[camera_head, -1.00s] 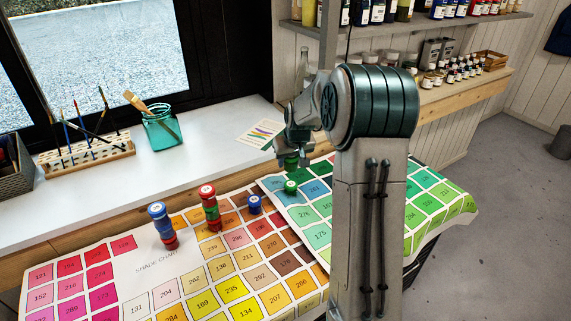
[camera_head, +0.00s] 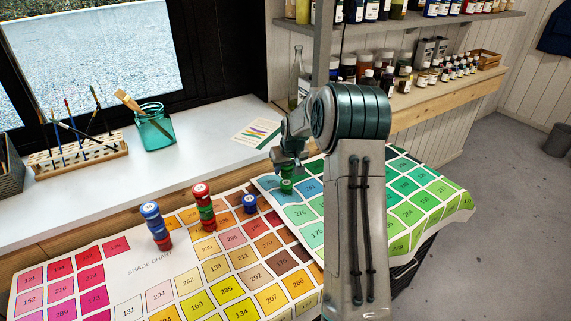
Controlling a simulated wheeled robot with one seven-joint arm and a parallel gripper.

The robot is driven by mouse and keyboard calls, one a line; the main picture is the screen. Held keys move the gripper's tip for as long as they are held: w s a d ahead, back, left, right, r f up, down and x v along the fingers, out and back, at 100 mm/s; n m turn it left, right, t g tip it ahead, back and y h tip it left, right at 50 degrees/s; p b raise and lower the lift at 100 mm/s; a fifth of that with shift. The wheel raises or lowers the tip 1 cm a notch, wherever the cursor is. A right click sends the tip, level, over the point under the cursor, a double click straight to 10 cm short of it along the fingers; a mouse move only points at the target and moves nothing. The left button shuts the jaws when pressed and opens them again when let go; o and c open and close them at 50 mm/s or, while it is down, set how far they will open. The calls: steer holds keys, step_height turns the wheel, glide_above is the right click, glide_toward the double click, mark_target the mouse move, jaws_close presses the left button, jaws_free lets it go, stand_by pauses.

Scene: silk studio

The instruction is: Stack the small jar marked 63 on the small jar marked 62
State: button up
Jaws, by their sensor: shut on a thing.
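My gripper (camera_head: 287,168) is shut on a small green jar (camera_head: 287,173) above the shade chart, at the near edge of the white counter. Another small green jar (camera_head: 286,187) with a pale lid stands upright on the blue-green part of the chart (camera_head: 300,214), right under the held one. The two look very close, and I cannot tell whether they touch. The gripper hides much of the held jar. The numbers on both jars are too small to read.
A blue-and-red stack (camera_head: 157,228), a red-and-green stack (camera_head: 204,208) and a single blue jar (camera_head: 249,204) stand to the left on the chart. A brush rack (camera_head: 78,160) and a teal glass jar (camera_head: 154,130) stand on the counter. The chart's front is clear.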

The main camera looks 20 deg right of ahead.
steer(key=shift+f, duration=0.8)
steer(key=shift+f+b, duration=0.65)
steer(key=shift+b, duration=0.05)
steer(key=o, duration=1.1)
steer(key=shift+r, duration=0.15)
steer(key=v, duration=1.4)
steer(key=s+a+r+g+p, duration=0.1)
steer(key=s+a+r, duration=0.2)
steer(key=s+a, duration=0.35)
steer(key=s+a+r, duration=0.2)
steer(key=s+a, duration=0.1)
steer(key=s, duration=0.6)
steer(key=shift+g, duration=0.4)
steer(key=s+a, duration=0.1)
steer(key=s, duration=0.4)
steer(key=s+a+p, duration=0.1)
steer(key=s+a, duration=0.1)
steer(key=s, duration=0.4)
steer(key=s+a+f, duration=0.1)
steer(key=s, duration=0.5)
steer(key=shift+a+p, duration=0.2)
steer(key=shift+p, duration=0.15)
